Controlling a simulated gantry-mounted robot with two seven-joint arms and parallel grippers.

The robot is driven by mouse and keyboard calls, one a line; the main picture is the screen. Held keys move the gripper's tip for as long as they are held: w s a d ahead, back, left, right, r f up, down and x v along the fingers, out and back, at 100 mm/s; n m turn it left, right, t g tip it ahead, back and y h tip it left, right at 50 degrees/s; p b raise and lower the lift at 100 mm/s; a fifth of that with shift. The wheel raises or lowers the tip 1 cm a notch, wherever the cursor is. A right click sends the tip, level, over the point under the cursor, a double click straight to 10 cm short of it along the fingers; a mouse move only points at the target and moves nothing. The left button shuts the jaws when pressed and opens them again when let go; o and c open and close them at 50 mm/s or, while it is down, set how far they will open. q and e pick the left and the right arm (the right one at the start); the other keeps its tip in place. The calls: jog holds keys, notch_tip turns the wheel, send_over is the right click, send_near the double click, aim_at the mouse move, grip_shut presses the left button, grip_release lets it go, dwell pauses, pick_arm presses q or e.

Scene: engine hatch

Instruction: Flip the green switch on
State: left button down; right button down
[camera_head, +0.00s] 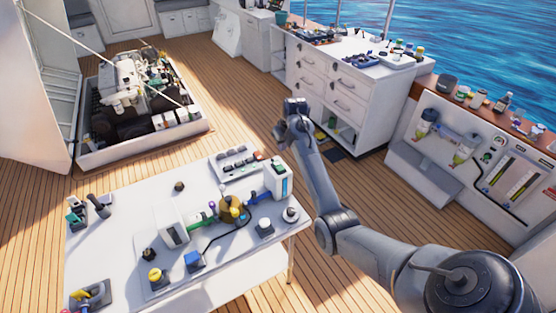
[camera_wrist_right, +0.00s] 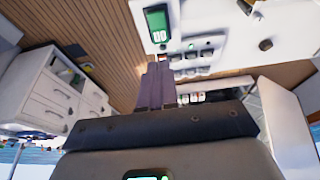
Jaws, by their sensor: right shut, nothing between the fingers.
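A pale switch panel (camera_head: 236,163) with several dark switches lies at the far right part of the white table. It also shows upside down in the right wrist view (camera_wrist_right: 196,60), beyond my fingertips. A small green spot shows at its edge there, but I cannot tell which switch is green or how it is set. My right gripper (camera_head: 281,131) hangs in the air near the table's far right corner, apart from the panel. In the right wrist view its fingers (camera_wrist_right: 155,75) are together and empty. My left gripper is not in view.
The white table (camera_head: 110,245) also holds a white box (camera_head: 277,182), a yellow button (camera_head: 156,275) and a blue block (camera_head: 193,260). An open engine hatch (camera_head: 85,160) is at the back left. A white drawer cabinet (camera_head: 345,85) stands behind my right arm.

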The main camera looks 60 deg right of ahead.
aim_at(277, 162)
jog(key=b+x, duration=0.1)
jog(key=x, duration=1)
jog(key=shift+p, duration=0.35)
jog(key=shift+w+f, duration=0.1)
jog(key=shift+f, duration=0.05)
jog(key=shift+d, duration=0.1)
